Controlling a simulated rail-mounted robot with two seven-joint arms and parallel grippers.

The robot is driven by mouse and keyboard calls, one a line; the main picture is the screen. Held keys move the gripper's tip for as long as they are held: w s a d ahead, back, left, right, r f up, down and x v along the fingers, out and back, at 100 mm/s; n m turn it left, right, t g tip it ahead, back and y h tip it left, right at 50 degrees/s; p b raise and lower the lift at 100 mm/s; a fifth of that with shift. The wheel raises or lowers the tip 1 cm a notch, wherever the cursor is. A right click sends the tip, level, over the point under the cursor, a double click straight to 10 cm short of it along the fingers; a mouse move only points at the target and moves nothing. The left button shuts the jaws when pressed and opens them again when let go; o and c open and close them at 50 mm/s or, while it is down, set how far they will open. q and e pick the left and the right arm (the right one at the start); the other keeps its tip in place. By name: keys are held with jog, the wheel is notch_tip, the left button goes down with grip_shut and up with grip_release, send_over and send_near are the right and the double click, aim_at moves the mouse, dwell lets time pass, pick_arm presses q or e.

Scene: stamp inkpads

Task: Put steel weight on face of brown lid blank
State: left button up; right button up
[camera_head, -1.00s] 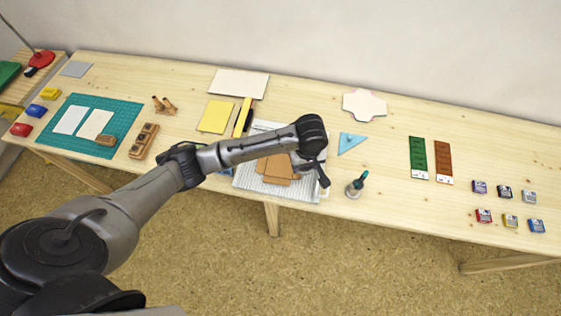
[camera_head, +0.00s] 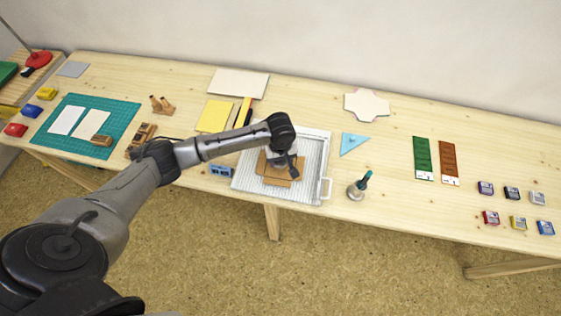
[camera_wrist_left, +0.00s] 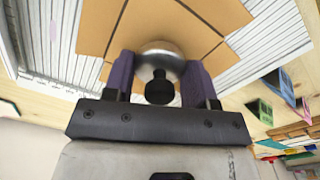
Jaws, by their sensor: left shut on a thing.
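The brown lid blank (camera_head: 272,181) lies flat on the grey ribbed tray (camera_head: 308,188) in the head view, its flaps spread. It also fills the upper middle of the left wrist view (camera_wrist_left: 98,25). My left gripper (camera_head: 280,163) is over the blank's upper part. In the left wrist view its purple-padded fingers (camera_wrist_left: 160,78) are shut on the steel weight (camera_wrist_left: 158,52), a round shiny body with a black knob. The weight is in front of the blank's middle there; I cannot tell whether it touches. My right gripper is not in view.
A teal-topped bottle (camera_head: 359,186) and a blue triangle (camera_head: 352,143) stand right of the tray. A small blue block (camera_head: 220,170) is at its left. A yellow sheet (camera_head: 214,116) lies behind. Inkpads (camera_head: 491,217) are far right.

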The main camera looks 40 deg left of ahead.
pick_arm(q)
jog(key=shift+f, duration=0.75)
jog(key=o, duration=1.1)
jog(key=shift+f, duration=0.15)
